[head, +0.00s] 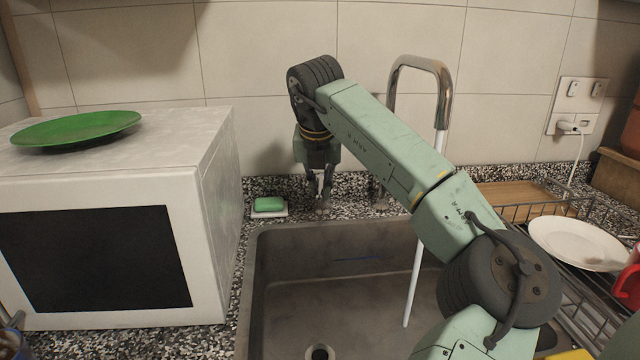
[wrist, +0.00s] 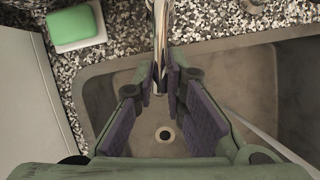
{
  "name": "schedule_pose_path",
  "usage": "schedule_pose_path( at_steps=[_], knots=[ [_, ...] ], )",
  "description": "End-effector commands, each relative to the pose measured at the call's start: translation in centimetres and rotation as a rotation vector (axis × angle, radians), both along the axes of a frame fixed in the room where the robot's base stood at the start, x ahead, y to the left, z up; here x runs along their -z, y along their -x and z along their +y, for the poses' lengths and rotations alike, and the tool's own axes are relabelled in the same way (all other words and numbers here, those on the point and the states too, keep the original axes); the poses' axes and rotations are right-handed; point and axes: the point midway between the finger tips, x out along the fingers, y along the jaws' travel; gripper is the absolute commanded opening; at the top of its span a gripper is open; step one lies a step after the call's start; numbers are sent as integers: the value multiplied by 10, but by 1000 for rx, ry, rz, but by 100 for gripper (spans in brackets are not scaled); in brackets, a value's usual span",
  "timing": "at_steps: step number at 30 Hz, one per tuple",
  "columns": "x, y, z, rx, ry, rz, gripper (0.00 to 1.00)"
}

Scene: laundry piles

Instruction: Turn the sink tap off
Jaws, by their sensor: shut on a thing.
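The sink tap has a tall chrome spout (head: 432,65) that arches up behind my arm. A stream of water (head: 414,262) runs from it into the sink (head: 262,265); a pale streak of water also shows at the right of the wrist view (wrist: 258,130). My gripper (head: 319,190) points down at the sink's back edge, left of the spout. In the wrist view, my gripper's fingertips (wrist: 160,82) are closed around a slim chrome tap handle (wrist: 160,35). Its lower end is partly hidden between the pads. My arm hides part of the tap's base.
A green soap bar (head: 268,204) on a white dish lies just left of my gripper. A white microwave (head: 215,200) with a green plate (head: 75,128) stands at the left. A dish rack (head: 512,213) with a white plate (head: 578,243) is at the right.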

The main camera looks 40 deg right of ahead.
Motion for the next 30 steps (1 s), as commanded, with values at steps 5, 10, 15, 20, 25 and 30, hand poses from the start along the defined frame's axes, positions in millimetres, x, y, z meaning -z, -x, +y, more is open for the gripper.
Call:
schedule_pose_path(
  at_steps=[5,10,15,20,25,30],
  knots=[
    [0,0,0,0,0,0,0],
    [0,0,0,0,0,0,0],
    [0,0,0,0,0,0,0],
    [0,0,0,-4,0,0,0],
    [0,6,-8,-99,-1,-1,0],
    [-1,10,-14,-198,-1,-1,0]
  ],
)
